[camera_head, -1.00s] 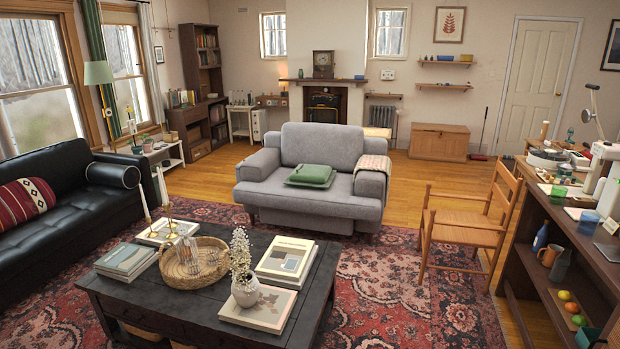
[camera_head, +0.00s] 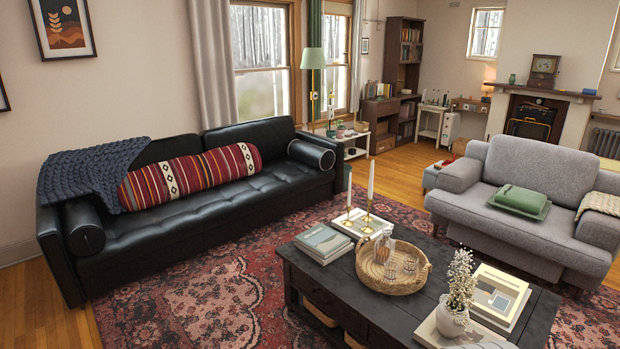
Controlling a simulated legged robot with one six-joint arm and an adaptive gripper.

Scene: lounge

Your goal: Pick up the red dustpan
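No red dustpan shows in the head view now. In the view from a second ago, a small red item with a thin upright handle stands on the floor by the back wall, between the wooden chest and the white door; it is too small to tell for sure what it is. That part of the room is now outside the picture. My gripper is not in view.
A black sofa (camera_head: 205,210) with a striped bolster (camera_head: 190,176) stands at left. A dark coffee table (camera_head: 345,290) with books and a basket (camera_head: 393,267) is at lower right. A grey armchair (camera_head: 530,205) stands behind it. Patterned rug (camera_head: 215,285) lies open between sofa and table.

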